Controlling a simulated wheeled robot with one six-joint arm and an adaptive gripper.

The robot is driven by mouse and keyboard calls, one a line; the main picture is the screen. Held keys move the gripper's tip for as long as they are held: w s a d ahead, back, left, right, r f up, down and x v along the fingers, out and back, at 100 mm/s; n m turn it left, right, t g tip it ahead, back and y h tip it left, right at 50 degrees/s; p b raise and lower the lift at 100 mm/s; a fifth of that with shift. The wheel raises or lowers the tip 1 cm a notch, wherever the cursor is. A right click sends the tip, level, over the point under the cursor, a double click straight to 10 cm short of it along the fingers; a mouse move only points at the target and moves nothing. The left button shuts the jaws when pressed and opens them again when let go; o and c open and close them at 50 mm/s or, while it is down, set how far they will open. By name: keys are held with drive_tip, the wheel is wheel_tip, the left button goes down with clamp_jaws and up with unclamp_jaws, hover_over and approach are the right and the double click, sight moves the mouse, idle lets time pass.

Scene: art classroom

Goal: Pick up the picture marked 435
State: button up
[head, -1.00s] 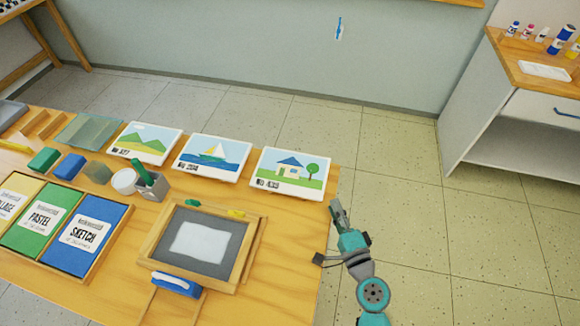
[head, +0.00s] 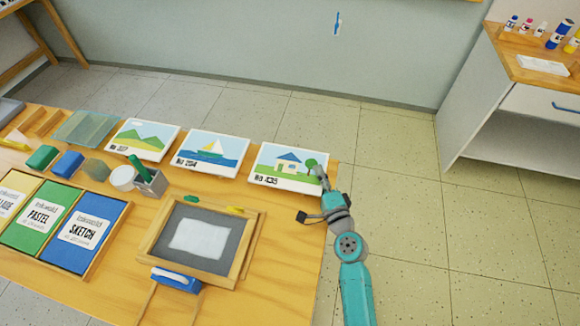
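The picture marked 435 (head: 289,167) shows a house with a blue roof and a green tree. It lies at the far right corner of the wooden table, the rightmost of three pictures in a row. My gripper (head: 319,172) is at the right edge of this picture and overlaps its tree side in the view. I cannot tell whether it touches the picture. The fingers are small and seen nearly edge-on, so their opening is unclear.
A sailboat picture (head: 213,153) and a mountain picture (head: 143,139) lie to the left. A wooden-framed board (head: 208,232) lies in front, near a grey cup (head: 150,183) with a green item. Open floor (head: 420,230) lies right of the table.

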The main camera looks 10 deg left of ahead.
clamp_jaws()
drive_tip(key=shift+r, duration=0.1)
